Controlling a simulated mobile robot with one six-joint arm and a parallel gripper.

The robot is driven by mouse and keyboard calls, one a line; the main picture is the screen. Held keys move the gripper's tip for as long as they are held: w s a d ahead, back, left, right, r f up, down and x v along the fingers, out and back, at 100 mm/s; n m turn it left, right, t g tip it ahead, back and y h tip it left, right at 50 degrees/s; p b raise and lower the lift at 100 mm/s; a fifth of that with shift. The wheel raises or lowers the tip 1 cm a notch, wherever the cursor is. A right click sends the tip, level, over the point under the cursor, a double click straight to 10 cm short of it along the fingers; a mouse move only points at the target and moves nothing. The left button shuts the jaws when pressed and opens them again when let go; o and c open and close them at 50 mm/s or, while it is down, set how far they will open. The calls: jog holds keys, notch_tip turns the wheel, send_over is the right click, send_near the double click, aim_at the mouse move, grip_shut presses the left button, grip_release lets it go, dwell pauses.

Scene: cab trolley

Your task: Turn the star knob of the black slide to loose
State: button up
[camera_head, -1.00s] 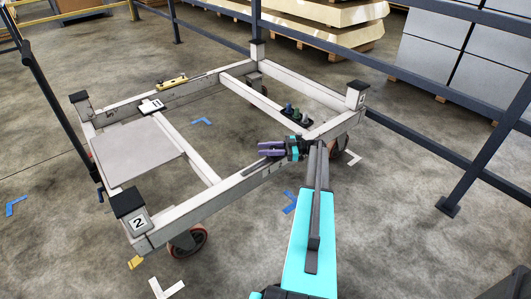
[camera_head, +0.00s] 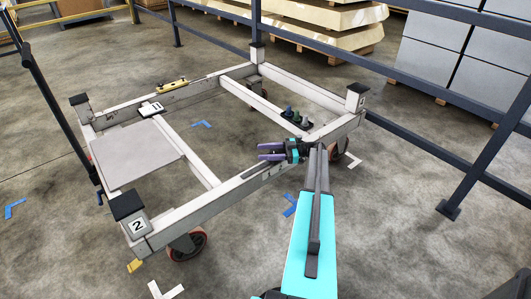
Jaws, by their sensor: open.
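My gripper (camera_head: 262,152) has purple fingers that stand apart, open and empty. It points left, over or close to the near rail (camera_head: 190,209) of the pale trolley frame, toward its right end. A small black block with a white label (camera_head: 151,108) sits on the middle cross rail near the far rail. I cannot make out a star knob, or say for sure which dark part is the black slide. Part of the near rail is hidden behind my gripper.
Pegs in blue and green (camera_head: 298,119) stand on a dark holder inside the frame's right corner. A yellow level-like piece (camera_head: 172,85) lies on the far rail. A grey panel (camera_head: 137,154) fills the left bay. Blue railings (camera_head: 430,145) stand right and behind.

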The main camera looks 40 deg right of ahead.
aim_at(272, 151)
jog(key=shift+s+d, duration=0.1)
jog(key=shift+d, duration=0.05)
jog(key=b+v, duration=0.2)
jog(key=b, duration=0.1)
jog(key=shift+s+d+f, duration=0.2)
jog(key=shift+s+d, duration=0.05)
jog(key=shift+d, duration=0.1)
jog(key=b+v, duration=0.5)
jog(key=shift+b, duration=0.4)
jog(key=shift+b+v, duration=2.7)
jog(key=shift+b, duration=2.3)
jog(key=shift+s+r, duration=0.1)
jog(key=shift+r, duration=0.05)
jog(key=shift+r, duration=0.1)
